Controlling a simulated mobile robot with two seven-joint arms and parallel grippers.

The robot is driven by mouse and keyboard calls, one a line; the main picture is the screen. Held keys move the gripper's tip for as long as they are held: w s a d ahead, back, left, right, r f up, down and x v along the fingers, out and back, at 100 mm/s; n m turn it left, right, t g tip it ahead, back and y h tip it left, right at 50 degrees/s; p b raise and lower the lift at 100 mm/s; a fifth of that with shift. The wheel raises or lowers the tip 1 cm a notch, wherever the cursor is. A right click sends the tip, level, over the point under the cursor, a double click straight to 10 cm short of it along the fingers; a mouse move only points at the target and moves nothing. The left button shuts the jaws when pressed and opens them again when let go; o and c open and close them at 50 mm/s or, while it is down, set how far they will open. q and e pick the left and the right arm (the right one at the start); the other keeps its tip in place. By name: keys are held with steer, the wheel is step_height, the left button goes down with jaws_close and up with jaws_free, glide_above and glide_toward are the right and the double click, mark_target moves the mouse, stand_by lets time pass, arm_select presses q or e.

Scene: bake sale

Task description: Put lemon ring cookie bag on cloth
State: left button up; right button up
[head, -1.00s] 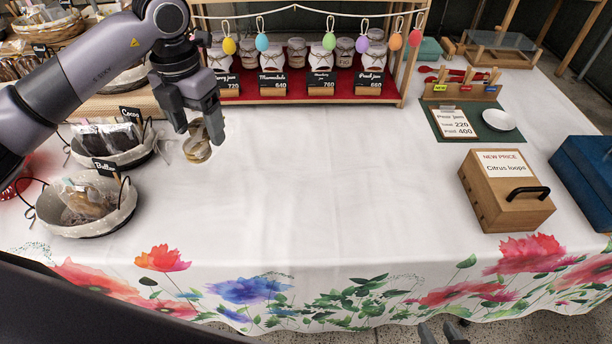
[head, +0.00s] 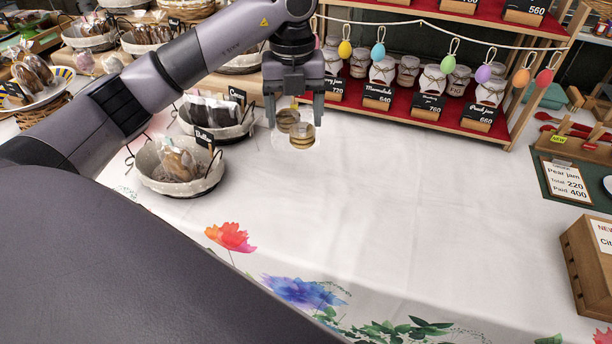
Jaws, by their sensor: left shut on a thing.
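My left gripper (head: 295,113) points down over the white cloth, its two fingers either side of a small clear bag of pale ring cookies. It is shut on this lemon ring cookie bag (head: 302,136), which hangs at and below the fingertips. Whether the bag's bottom touches the cloth I cannot tell. The cloth (head: 385,210) covers the table and has painted flowers along its front edge. My right gripper is not in view.
The Cocoa basket (head: 245,129) and Butter basket (head: 160,186) stand left of the bag. A jar shelf (head: 420,112) stands behind it. A Citrus loops box (head: 581,265) is at the right edge. The middle cloth is clear.

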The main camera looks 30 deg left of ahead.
mark_target(294, 119)
arm_select(q)
step_height(294, 119, down, 16)
steer(key=shift+r+b, duration=0.25)
steer(key=shift+b, duration=0.15)
steer(key=shift+f, duration=0.2)
steer(key=o, duration=0.8)
steer(key=shift+r, duration=0.15)
step_height(294, 119, up, 12)
steer(key=shift+r, duration=0.1)
